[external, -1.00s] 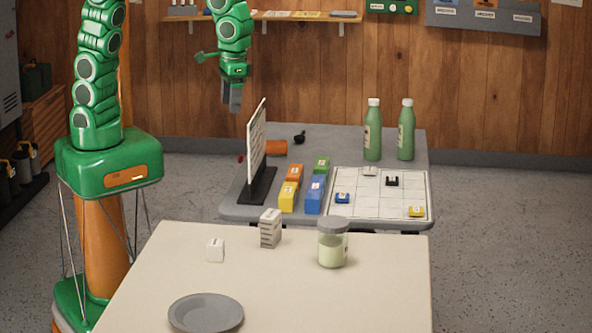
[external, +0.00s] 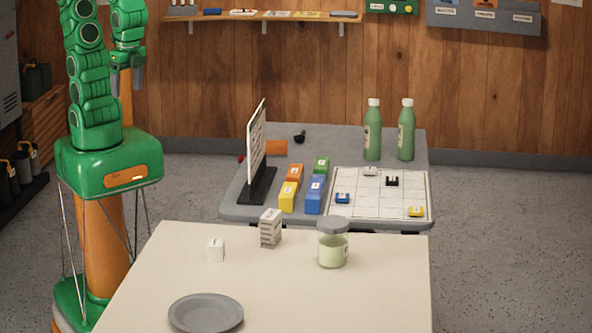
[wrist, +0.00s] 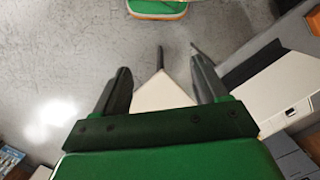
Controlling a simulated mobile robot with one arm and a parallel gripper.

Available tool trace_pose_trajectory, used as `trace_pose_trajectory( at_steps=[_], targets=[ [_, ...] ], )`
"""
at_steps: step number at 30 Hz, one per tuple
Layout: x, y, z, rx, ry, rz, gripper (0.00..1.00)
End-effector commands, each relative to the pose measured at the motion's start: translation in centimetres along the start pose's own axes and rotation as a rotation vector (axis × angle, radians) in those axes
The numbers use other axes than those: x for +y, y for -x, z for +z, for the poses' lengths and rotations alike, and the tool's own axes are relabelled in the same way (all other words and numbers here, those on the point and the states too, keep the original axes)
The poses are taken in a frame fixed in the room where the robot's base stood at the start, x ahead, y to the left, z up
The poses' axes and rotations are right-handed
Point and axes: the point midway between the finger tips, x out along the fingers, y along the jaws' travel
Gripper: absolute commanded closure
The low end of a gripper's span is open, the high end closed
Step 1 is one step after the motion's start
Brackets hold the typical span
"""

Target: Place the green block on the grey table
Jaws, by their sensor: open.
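The green block (external: 321,164) sits on the grey table (external: 340,142), just behind a blue block and right of an orange one. It has a pale label on top. My gripper (external: 127,76) is raised at the left, above my base, well away from the grey table. In the wrist view my gripper (wrist: 162,72) is open and empty, with its two dark fingers apart. I cannot make out the green block in the wrist view.
A white board on a black stand (external: 257,150), a grid board (external: 380,205) with small pieces and two green bottles (external: 373,130) stand on the grey table. The cream table (external: 280,290) in front holds a jar (external: 333,245), a plate (external: 206,312) and two small blocks.

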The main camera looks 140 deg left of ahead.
Motion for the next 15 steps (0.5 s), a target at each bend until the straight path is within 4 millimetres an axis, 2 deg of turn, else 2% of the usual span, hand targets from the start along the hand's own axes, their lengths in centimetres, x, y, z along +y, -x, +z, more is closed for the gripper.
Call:
trace_pose_trajectory(
  at_steps=[3,6,10,15],
  targets=[
    [0.9,-0.2,2.7,0.009,-0.112,0.005,0.28],
    [1.1,-0.7,4.1,0.003,-0.172,0.001,0.28],
    [1.2,-0.9,5.0,0.002,-0.211,-0.002,0.28],
    [1.2,-1.0,5.1,0.001,-0.219,-0.003,0.28]
  ],
)
